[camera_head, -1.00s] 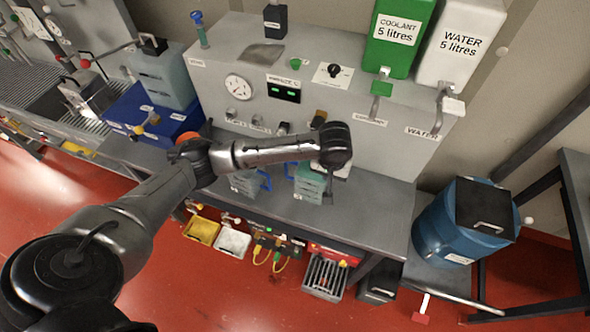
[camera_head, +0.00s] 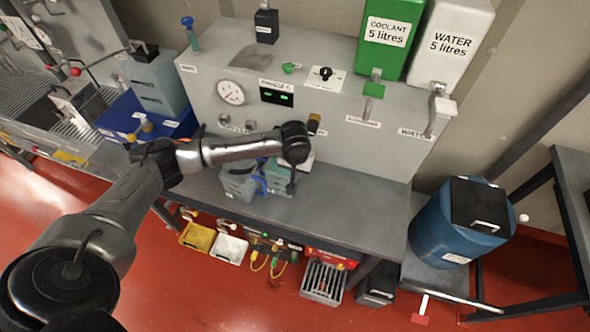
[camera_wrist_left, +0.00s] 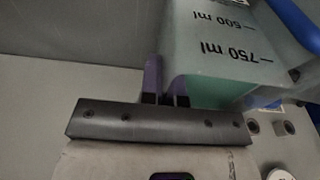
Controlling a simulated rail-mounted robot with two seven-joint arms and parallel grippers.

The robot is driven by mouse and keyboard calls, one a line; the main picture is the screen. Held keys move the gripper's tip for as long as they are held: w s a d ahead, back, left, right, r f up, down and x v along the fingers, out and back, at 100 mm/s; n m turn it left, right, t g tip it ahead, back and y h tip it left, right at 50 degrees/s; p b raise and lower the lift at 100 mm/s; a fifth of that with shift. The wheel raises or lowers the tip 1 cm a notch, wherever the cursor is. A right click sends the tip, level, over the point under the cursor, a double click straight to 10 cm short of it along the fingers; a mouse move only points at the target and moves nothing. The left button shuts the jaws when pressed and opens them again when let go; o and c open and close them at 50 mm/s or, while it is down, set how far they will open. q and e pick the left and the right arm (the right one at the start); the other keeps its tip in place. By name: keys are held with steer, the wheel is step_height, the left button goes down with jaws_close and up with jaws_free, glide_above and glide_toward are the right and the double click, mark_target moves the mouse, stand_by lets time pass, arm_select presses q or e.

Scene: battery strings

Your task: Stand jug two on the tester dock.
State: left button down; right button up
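Two translucent, teal-tinted jugs with blue handles stand close together at the bench: a left-hand jug (camera_head: 238,184) and a right-hand jug (camera_head: 276,178). I cannot read which is jug two. My left gripper (camera_head: 291,186) points down at the right side of the right-hand jug. In the left wrist view its purple fingers (camera_wrist_left: 166,82) are close together at the edge of a jug (camera_wrist_left: 215,60) with 500 and 750 ml marks, seemingly pinching its wall. Whether that jug touches the bench is unclear. The tester dock cannot be made out. My right gripper is out of view.
A grey panel with a gauge (camera_head: 230,93) and green display (camera_head: 277,96) backs the bench (camera_head: 350,205). Coolant (camera_head: 385,35) and water (camera_head: 447,45) tanks stand above. A blue tray (camera_head: 120,118) is left, a blue drum (camera_head: 455,235) right. The bench's right part is clear.

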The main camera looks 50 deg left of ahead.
arm_select(q)
steer(key=shift+a+f, duration=0.3)
steer(key=shift+a, duration=0.05)
steer(key=shift+f, duration=0.1)
steer(key=c, duration=1.3)
jaws_free()
steer(key=shift+f, duration=0.1)
steer(key=shift+c, duration=0.2)
